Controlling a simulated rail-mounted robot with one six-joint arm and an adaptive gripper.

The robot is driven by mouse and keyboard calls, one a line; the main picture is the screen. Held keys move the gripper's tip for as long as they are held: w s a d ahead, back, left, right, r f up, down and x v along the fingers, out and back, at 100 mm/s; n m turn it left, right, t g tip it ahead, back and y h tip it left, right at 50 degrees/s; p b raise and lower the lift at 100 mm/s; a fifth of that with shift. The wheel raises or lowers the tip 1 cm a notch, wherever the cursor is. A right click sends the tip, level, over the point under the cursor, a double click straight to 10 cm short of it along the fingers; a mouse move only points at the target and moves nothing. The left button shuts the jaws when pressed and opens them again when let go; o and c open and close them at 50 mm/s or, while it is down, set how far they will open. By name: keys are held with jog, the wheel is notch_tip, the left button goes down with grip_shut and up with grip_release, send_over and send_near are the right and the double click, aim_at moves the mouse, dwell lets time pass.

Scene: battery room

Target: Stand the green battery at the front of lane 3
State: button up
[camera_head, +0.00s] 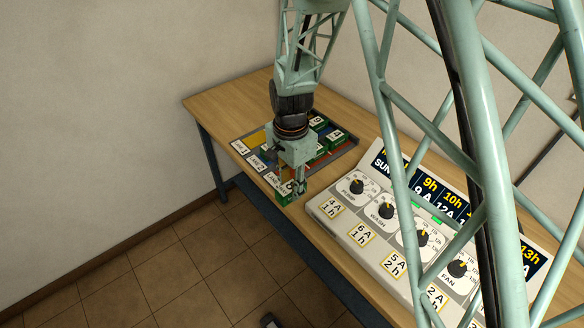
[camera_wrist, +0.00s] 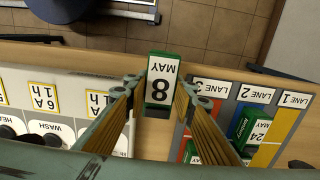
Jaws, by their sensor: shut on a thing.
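A green battery (camera_wrist: 161,80) with a white top label reading 8 MAY sits between the fingers of my gripper (camera_wrist: 162,92) in the wrist view. In the head view my gripper (camera_head: 298,188) points down, shut on the battery (camera_head: 284,196) by the table's front edge. The battery is beside the LANE 3 label (camera_wrist: 211,88), outside the lane tray (camera_head: 349,145). I cannot tell whether it touches the table. Lane 3 is red and partly hidden by my gripper. Lane 2 is blue and lane 1 is yellow.
Other green batteries stand in the tray, one labelled 24 (camera_wrist: 258,132) in lane 2 and others farther back (camera_head: 337,136). A control panel with knobs (camera_head: 386,211) stands close on the right of my gripper. The wooden table (camera_head: 220,103) is clear at the far left.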

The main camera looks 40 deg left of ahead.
jog(key=w+a, duration=0.3)
jog(key=w, duration=0.1)
jog(key=w+a+f, duration=0.1)
jog(key=w+a, duration=0.2)
jog(key=w, duration=0.1)
jog(key=w+a+p, duration=0.1)
jog(key=w+a, duration=0.2)
jog(key=w, duration=0.1)
jog(key=shift+w+f, duration=0.1)
jog(key=shift+f, duration=0.1)
jog(key=shift+w, duration=0.15)
jog(key=shift+w+a+f, duration=0.1)
jog(key=shift+w+a, duration=0.05)
jog(key=shift+f, duration=1.7)
jog(key=shift+f, duration=0.15)
jog(key=o, duration=1.2)
jog(key=shift+c, duration=0.2)
jog(key=shift+r, duration=0.2)
notch_tip(320, 180, up, 12)
